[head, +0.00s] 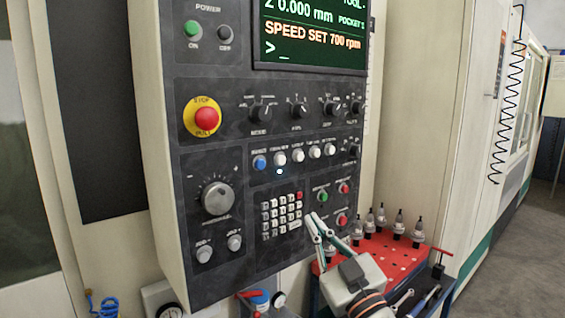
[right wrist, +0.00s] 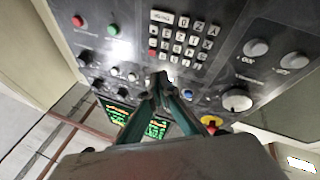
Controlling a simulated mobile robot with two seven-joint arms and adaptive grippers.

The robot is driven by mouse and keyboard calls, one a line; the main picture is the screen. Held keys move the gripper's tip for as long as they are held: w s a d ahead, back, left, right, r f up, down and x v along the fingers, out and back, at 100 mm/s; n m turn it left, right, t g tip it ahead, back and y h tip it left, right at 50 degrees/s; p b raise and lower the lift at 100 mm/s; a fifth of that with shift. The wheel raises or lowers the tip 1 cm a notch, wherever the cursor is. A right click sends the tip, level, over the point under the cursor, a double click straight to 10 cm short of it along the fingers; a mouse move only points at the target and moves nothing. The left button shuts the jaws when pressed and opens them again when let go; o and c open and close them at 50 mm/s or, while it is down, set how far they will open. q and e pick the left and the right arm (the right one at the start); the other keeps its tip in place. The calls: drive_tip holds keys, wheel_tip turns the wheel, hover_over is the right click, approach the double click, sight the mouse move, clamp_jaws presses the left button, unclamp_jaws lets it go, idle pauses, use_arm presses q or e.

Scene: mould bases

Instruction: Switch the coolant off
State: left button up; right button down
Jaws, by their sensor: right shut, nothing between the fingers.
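The machine's control panel (head: 225,265) fills the middle of the head view. My left gripper is not in view.
A row of a blue button (head: 259,162) and several white ones runs above the keypad, with a lit lamp below. A red stop button (head: 206,118) sits at the upper left. A red tray (head: 405,243) with tool holders stands right of my right gripper.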

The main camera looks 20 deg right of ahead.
sight(281, 160)
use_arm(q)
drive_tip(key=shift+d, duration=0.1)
use_arm(e)
drive_tip(key=s+r+t, duration=0.2)
drive_tip(key=s+r, duration=0.1)
drive_tip(key=r, duration=0.9)
drive_tip(key=shift+s+d+t, duration=0.15)
drive_tip(key=shift+t, duration=0.25)
use_arm(q)
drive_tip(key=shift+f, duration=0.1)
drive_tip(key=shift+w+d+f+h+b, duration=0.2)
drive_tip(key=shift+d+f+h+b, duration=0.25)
drive_tip(key=shift+b, duration=0.7)
use_arm(e)
drive_tip(key=shift+w+a, duration=0.55)
drive_tip(key=shift+w, duration=0.8)
drive_tip(key=shift+w+a, duration=0.6)
drive_tip(key=shift+w, duration=0.8)
drive_tip(key=shift+w+a, duration=0.55)
drive_tip(key=shift+w, duration=0.8)
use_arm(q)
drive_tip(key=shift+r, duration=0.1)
use_arm(e)
drive_tip(key=shift+f, duration=0.1)
drive_tip(key=shift+w, duration=0.15)
